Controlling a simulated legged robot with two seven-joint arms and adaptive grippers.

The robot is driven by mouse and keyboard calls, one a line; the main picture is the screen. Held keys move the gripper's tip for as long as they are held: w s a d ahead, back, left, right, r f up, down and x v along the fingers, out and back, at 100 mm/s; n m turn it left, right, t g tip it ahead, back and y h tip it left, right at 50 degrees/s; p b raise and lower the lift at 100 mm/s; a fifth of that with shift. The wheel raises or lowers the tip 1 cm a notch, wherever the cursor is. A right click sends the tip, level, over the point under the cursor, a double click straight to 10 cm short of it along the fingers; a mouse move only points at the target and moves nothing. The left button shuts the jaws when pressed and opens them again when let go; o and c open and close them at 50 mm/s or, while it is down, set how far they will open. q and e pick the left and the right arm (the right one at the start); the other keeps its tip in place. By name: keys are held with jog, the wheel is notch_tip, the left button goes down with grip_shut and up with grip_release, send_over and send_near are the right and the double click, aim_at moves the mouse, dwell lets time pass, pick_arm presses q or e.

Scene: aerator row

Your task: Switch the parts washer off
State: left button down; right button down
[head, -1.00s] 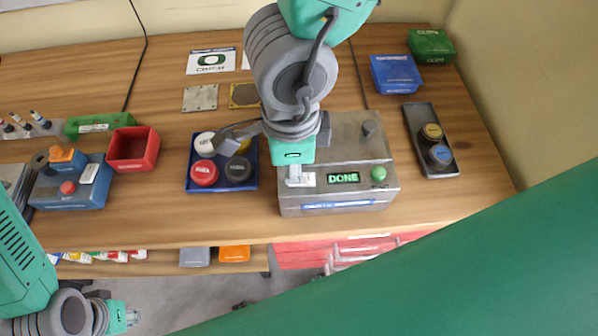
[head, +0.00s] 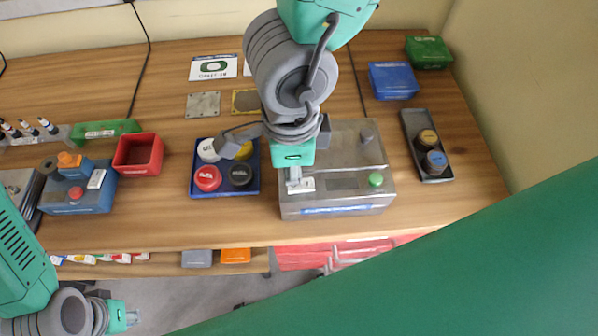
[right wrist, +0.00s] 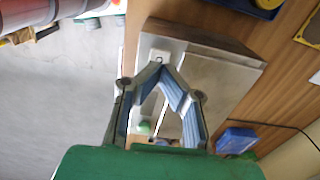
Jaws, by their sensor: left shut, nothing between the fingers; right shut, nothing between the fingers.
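The parts washer (head: 345,140) is a grey metal box on the wooden bench, with a blue label on its front edge. Its display (head: 342,184) is dark, and a green button (head: 376,180) sits right of it. A white switch plate (head: 306,185) is at its front left corner; it also shows in the right wrist view (right wrist: 160,57). My right gripper (head: 293,182) is shut and empty, its fingertips at the switch plate and partly covering it. In the right wrist view its fingertips (right wrist: 162,66) meet over the plate. My left gripper (head: 133,318) is shut, low at the left, away from the bench.
A blue tray of round caps (head: 224,192) stands close left of the washer. A dark tray with two knobs (head: 438,174) is at its right. A red bin (head: 138,168) and a blue device (head: 82,200) stand further left.

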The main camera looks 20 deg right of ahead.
aim_at(293, 186)
jog(key=shift+r+p, duration=2.25)
jog(key=shift+s, duration=0.1)
